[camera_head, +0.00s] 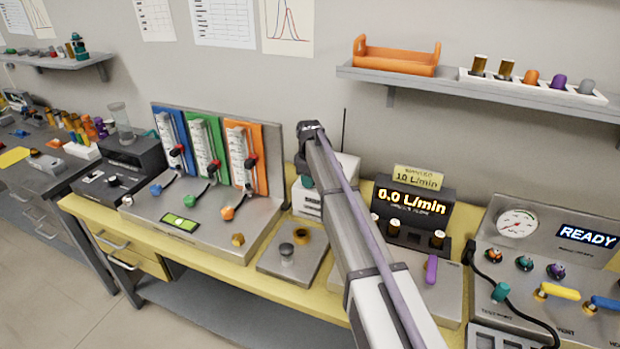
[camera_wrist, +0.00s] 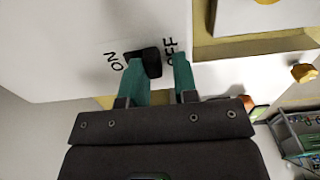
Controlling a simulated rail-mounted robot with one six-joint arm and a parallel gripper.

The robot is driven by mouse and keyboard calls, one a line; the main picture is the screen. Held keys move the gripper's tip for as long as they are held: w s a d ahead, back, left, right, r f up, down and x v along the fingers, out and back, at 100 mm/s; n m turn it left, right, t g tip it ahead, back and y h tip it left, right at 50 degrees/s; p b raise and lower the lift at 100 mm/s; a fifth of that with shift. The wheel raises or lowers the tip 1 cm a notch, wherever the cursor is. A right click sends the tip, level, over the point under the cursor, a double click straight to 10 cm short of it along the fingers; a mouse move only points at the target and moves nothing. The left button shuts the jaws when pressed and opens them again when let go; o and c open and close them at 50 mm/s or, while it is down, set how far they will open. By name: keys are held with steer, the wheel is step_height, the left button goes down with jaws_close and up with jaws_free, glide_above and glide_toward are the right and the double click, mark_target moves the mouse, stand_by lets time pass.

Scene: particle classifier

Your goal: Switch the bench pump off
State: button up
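The bench pump is a white box (camera_head: 343,172), partly hidden behind my arm in the head view. In the wrist view, its white face (camera_wrist: 60,45) carries a black rocker switch (camera_wrist: 150,62) between an ON label (camera_wrist: 117,62) and an OFF label (camera_wrist: 170,50). My gripper (camera_wrist: 160,65) has teal fingers set apart, with the switch between their tips. The left finger is close against the ON side; I cannot tell whether it touches. The right finger is by the OFF label. In the head view, only a little teal of my gripper (camera_head: 307,182) shows beside the pump.
A flow display (camera_head: 413,203) reading 0.0 L/min stands right of my arm. A panel with blue, green and orange flow tubes (camera_head: 205,150) stands to the left. A READY console (camera_head: 545,245) is at the right, and a shelf (camera_head: 480,90) hangs above.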

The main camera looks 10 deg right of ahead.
steer(key=shift+o, duration=1.2)
step_height(320, 180, up, 11)
steer(key=p, duration=1)
steer(key=shift+p, duration=0.4)
steer(key=shift+f, duration=0.1)
